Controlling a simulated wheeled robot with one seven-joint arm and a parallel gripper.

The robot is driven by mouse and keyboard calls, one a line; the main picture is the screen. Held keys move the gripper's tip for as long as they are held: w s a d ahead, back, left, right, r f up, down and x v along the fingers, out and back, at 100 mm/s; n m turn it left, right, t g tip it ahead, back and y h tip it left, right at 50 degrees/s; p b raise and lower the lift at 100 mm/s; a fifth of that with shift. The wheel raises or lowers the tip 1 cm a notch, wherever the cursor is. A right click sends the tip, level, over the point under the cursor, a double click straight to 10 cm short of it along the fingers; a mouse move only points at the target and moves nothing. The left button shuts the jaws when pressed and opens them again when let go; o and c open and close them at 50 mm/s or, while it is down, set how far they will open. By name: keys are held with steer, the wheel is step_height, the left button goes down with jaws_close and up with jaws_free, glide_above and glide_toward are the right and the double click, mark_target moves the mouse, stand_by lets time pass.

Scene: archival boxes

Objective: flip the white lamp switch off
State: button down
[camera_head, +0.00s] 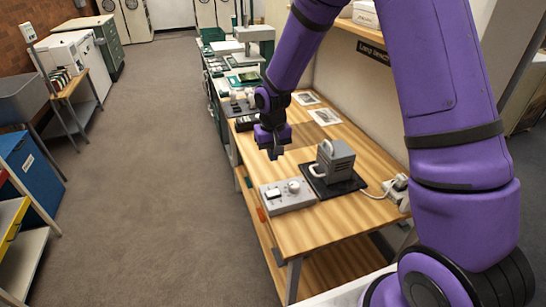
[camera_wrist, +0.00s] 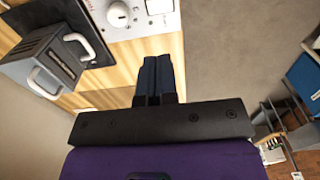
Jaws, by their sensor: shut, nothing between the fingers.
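A light grey control box (camera_head: 288,203) sits at the near left corner of the wooden bench (camera_head: 335,225). It carries a white switch (camera_head: 272,194) on the left and a round knob (camera_head: 293,186) on the right. In the wrist view the white switch (camera_wrist: 159,6) is at the top edge, beside the knob (camera_wrist: 118,14); its on or off position cannot be told. My gripper (camera_head: 273,153) is above the bench's left edge, behind the box and apart from it. Its dark fingers (camera_wrist: 158,60) are shut together and empty, pointing toward the switch in the wrist view.
A grey housing with handles (camera_head: 338,162) stands on a black plate (camera_head: 335,188) right of the control box. A white power strip (camera_head: 397,188) with a cable lies at the bench's right. Two printed sheets (camera_head: 324,116) lie farther back. The carpet (camera_head: 165,190) left of the bench is clear.

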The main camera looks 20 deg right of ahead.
mark_target(277, 192)
steer(key=shift+d+f, duration=0.15)
steer(key=shift+d, duration=0.5)
step_height(277, 192, down, 14)
stand_by(0.7)
